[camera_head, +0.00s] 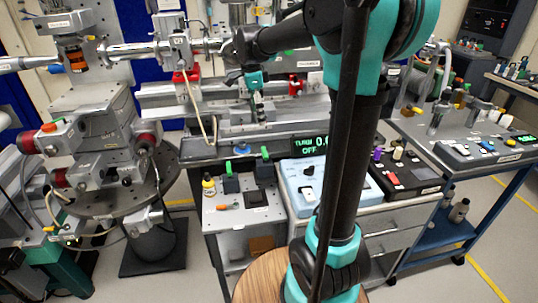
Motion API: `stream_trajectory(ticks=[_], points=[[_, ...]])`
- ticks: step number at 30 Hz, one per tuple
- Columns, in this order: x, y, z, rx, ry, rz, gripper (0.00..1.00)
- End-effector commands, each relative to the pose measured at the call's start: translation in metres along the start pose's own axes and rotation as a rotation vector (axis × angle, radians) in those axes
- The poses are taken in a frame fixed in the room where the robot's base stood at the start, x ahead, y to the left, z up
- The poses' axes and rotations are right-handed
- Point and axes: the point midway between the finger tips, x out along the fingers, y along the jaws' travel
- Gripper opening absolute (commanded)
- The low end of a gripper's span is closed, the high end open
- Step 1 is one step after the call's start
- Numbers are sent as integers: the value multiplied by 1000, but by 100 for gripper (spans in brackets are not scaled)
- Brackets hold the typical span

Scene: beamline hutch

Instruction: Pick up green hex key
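My gripper (259,108) is small in the view, below my dark and teal wrist, over the metal rail stage (250,128) at the back centre. Its fingers are too small and dark to tell whether they are open or shut, or whether anything is between them. I cannot clearly make out a green hex key. My own arm hides part of the middle of the scene.
A blue-framed cart (510,170) stands right, a round stage (105,200) left. Some floor is free at lower right.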

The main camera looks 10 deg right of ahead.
Motion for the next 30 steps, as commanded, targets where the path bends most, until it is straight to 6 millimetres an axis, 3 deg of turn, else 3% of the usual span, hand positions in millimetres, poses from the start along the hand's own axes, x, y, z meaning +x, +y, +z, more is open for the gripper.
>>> stream_trajectory(ticks=[5,18,30], points=[[19,-1,0,15,2,3,86],[103,-1,0,13,1,2,86],[138,0,2,12,1,2,86]])
